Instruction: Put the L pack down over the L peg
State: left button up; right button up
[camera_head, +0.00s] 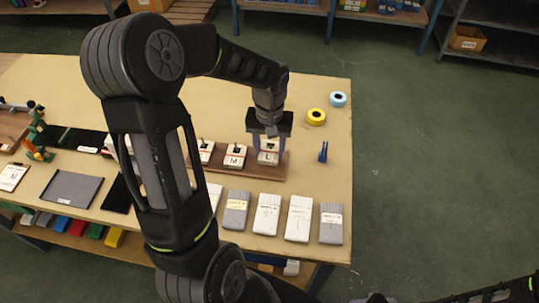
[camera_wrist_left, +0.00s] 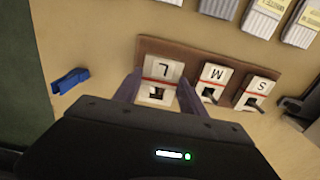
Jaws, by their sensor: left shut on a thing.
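My left gripper (camera_head: 268,150) is shut on the L pack (camera_wrist_left: 160,76), a white card with a black L, a red line and a dark opening. The fingers are on both sides of it, at the right end of a brown board (camera_head: 220,168) in the head view. The pack also shows in the head view (camera_head: 268,158). The L peg is not clearly seen; a dark shape shows in the pack's opening. I cannot tell whether the pack touches the board. My right gripper is not in view.
The M pack (camera_head: 234,155) and S pack (camera_wrist_left: 258,90) sit on the same board with dark pegs through them. A blue clip (camera_head: 323,152), yellow tape (camera_head: 316,116) and blue tape (camera_head: 338,99) lie to the right. Grey and white packages (camera_head: 267,214) line the front.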

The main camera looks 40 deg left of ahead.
aim_at(270, 152)
pick_arm(q)
jog(key=shift+f, duration=1.85)
jog(key=shift+f, duration=0.15)
jog(key=o, duration=1.3)
jog(key=shift+o, duration=0.2)
notch_tip(270, 152, up, 12)
jog(key=shift+r, duration=0.2)
